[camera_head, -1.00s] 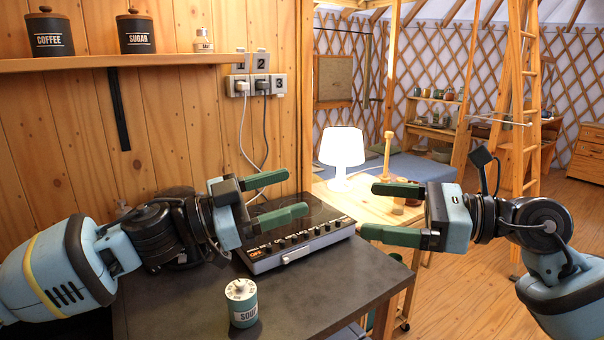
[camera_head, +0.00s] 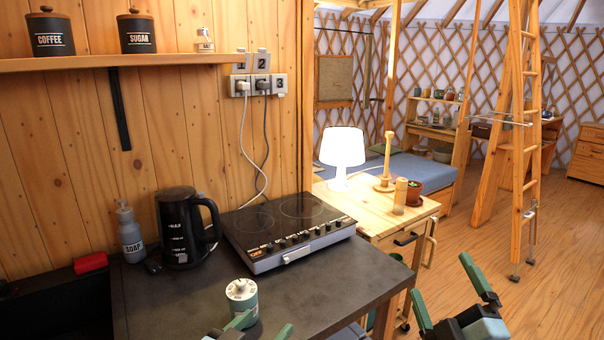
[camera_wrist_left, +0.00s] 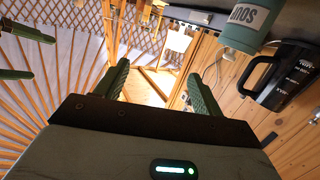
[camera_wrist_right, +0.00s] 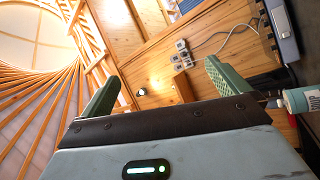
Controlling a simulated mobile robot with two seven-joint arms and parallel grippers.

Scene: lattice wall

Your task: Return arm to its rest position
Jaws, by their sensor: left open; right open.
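My left gripper (camera_head: 262,327) is at the bottom edge of the head view, just in front of the soup can (camera_head: 243,301), with only its green fingers and part of its body in view. Its fingers are apart and empty in the left wrist view (camera_wrist_left: 158,75). My right gripper (camera_head: 450,293) is at the lower right over the wooden floor, fingers apart, with nothing between them in the right wrist view (camera_wrist_right: 162,75). Most of both arms is out of the head view. The can, teal with a white top, stands upright on the dark counter (camera_head: 180,305).
A two-ring cooktop (camera_head: 288,232) and a black kettle (camera_head: 183,228) stand at the counter's back, with a soap bottle (camera_head: 131,234) to the left. A lit lamp (camera_head: 342,150) stands on a wooden side table (camera_head: 372,213).

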